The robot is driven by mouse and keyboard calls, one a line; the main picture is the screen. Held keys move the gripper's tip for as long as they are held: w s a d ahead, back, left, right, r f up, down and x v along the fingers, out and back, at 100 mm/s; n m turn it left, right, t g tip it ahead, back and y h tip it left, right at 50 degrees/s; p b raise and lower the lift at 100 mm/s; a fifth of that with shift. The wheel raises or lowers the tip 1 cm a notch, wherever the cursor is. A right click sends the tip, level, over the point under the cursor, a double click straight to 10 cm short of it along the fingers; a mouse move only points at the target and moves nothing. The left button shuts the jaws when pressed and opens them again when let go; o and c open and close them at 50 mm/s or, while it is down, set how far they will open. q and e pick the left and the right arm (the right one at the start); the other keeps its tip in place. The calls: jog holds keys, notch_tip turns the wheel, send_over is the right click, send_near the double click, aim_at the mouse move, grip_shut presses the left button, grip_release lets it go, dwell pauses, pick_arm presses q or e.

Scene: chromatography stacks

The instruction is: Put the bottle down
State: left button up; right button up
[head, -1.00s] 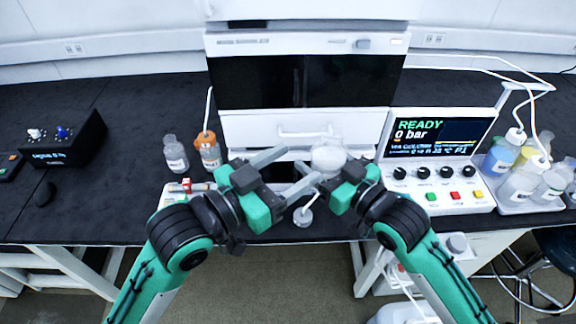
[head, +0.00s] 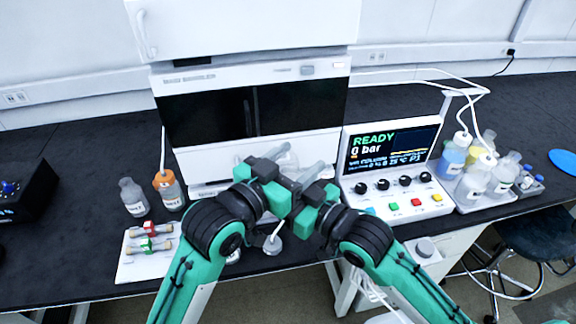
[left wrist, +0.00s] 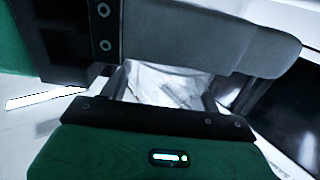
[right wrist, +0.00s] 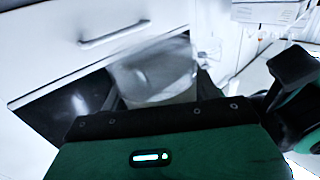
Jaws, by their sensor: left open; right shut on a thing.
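A clear, whitish bottle (head: 286,160) is at the two grippers, in front of the white cabinet; much of it is hidden by them in the head view. It also shows, blurred, in the right wrist view (right wrist: 152,72) and in the left wrist view (left wrist: 165,85). My right gripper (head: 303,180) is shut on the bottle. My left gripper (head: 292,158) is open, with its fingers close to the bottle; I cannot tell whether they touch it.
A grey-capped bottle (head: 133,198) and an orange-capped bottle (head: 169,190) stand left of the cabinet (head: 250,75). A white tray (head: 135,270) with small columns lies at the front left. The control box (head: 392,165) and a bottle tray (head: 490,203) stand on the right.

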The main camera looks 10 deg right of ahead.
pick_arm(q)
grip_shut()
pick_arm(e)
jog(key=shift+r, duration=0.1)
pick_arm(q)
jog(key=c, duration=1.4)
grip_release()
pick_arm(e)
jog(key=o, duration=1.4)
jog(key=shift+c, duration=0.2)
pick_arm(q)
jog(key=shift+o, duration=0.2)
